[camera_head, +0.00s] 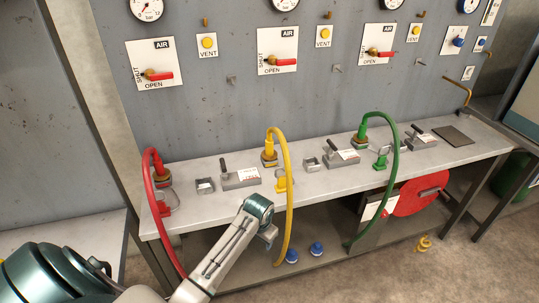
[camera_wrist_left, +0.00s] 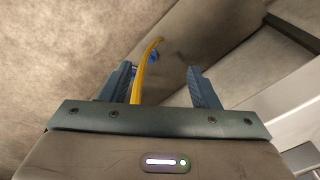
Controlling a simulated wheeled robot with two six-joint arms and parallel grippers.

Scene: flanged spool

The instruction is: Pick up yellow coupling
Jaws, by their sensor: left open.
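A yellow piece with a metal loop (camera_head: 283,181), possibly the coupling, sits at the front of the bench. A yellow hose (camera_head: 289,200) arches from a yellow fitting (camera_head: 269,150) over the bench edge and hangs down beside my left gripper (camera_head: 268,233). Another yellow piece (camera_head: 424,243) lies on the floor at the right; I cannot tell which yellow piece is the coupling. In the left wrist view, my gripper (camera_wrist_left: 160,68) is open, with the yellow hose (camera_wrist_left: 147,72) showing between its fingers, nearer the left one. I cannot tell whether they touch. My right gripper is out of view.
The grey bench (camera_head: 325,185) carries red and green fittings with hoses (camera_head: 160,170) (camera_head: 394,150) and clamp blocks (camera_head: 240,178). Two blue caps (camera_head: 291,256) (camera_head: 317,249) lie under it. A red reel (camera_head: 420,196) is below right. Open floor lies in front.

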